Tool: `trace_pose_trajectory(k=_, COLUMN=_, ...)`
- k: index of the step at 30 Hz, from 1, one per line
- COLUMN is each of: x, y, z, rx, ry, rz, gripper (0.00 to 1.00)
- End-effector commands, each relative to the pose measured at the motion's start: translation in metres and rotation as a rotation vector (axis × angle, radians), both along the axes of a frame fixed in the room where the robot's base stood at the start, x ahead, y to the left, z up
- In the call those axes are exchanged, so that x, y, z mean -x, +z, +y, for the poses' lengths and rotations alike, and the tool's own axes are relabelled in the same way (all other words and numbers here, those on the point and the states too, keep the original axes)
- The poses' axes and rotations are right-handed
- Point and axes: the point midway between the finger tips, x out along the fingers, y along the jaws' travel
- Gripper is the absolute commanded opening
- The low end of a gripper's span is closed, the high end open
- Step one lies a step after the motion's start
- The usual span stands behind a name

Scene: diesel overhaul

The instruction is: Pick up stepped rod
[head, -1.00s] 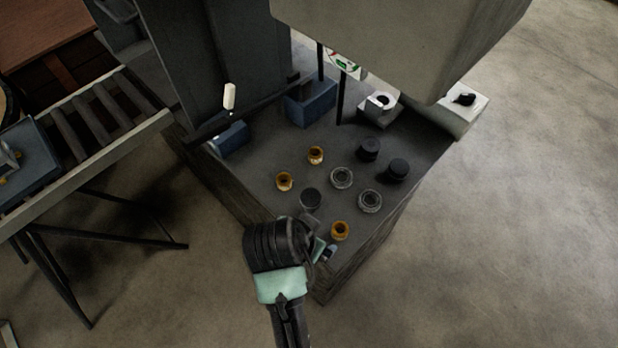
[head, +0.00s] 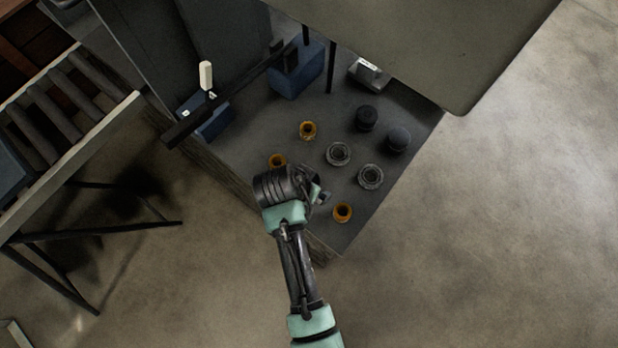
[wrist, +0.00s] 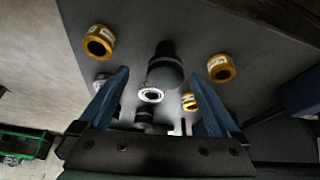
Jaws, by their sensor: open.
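In the wrist view a dark stepped cylinder (wrist: 165,70), seemingly the stepped rod, has a wide round section and a narrower section beyond it. It appears between the two blue fingers of my gripper (wrist: 159,74), with a gap on each side. My gripper is open and holds nothing. In the head view my gripper (head: 322,194) is over the front of the dark bench top (head: 312,222), and my wrist hides the rod there.
Orange rings (head: 342,212) (head: 308,130), grey rings (head: 370,176) and dark round pieces (head: 398,139) stand close by. Blue blocks (head: 297,75) stand toward the back. A large grey panel (head: 440,45) hides the bench's back right. Open floor lies at right.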

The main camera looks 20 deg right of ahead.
Motion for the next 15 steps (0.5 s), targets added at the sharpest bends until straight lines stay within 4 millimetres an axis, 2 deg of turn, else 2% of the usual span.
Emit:
trace_pose_trajectory(k=5, x=-0.003, y=-0.008, z=-0.002, rx=0.000, ry=0.000, rz=0.001, gripper=0.98)
trace_pose_trajectory(k=15, x=-0.017, y=-0.043, z=-0.008, rx=0.001, ry=0.001, rz=0.001, gripper=0.98)
